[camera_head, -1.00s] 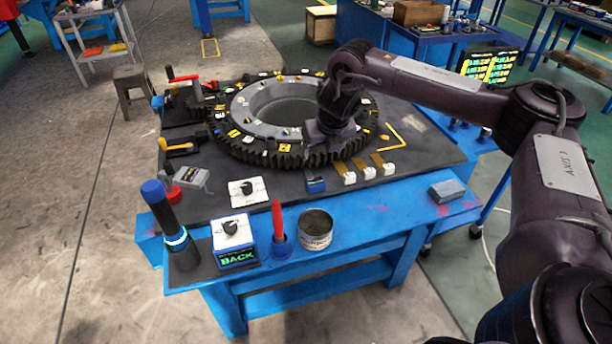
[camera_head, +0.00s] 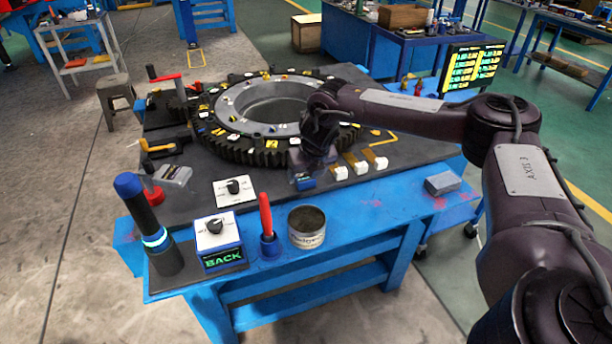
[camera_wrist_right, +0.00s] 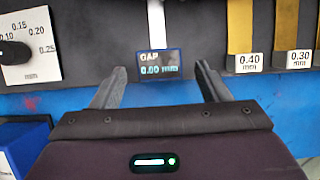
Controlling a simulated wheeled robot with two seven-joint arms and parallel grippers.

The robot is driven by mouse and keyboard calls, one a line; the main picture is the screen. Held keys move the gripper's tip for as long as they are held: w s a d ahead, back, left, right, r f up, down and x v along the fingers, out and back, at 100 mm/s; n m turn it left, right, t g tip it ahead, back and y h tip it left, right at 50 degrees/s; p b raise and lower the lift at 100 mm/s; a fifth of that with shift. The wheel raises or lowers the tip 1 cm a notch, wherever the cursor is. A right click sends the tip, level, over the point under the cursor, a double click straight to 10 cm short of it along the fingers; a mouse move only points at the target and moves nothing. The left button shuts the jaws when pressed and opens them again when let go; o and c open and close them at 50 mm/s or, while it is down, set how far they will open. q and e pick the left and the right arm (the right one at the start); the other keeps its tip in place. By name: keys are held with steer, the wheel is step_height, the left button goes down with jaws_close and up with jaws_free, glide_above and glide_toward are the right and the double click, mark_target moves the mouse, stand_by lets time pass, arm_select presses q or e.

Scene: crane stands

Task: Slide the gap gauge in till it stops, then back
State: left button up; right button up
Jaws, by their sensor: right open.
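The gap gauge is a small dark blue block (camera_head: 305,183) at the front of the dark worktop, partly hidden by my right gripper. In the right wrist view its display (camera_wrist_right: 161,64) reads "GAP 0.00 mm", and a pale strip (camera_wrist_right: 157,22) runs away behind it. My right gripper (camera_head: 316,172) is just above and behind the block in the head view. In the right wrist view the gripper (camera_wrist_right: 158,80) is open, with one finger either side of the block's near edge and gaps to both. I cannot tell its exact height. My left gripper is not in view.
Tags marked 0.40 mm (camera_wrist_right: 249,63) and 0.30 mm (camera_wrist_right: 299,59) with brass strips lie right of the gauge. A toothed ring (camera_head: 262,153) stands behind. A dial plate (camera_head: 235,190), a tin (camera_head: 306,228) and a "BACK" box (camera_head: 220,245) stand left or in front.

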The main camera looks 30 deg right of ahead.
steer(key=shift+x, duration=1.25)
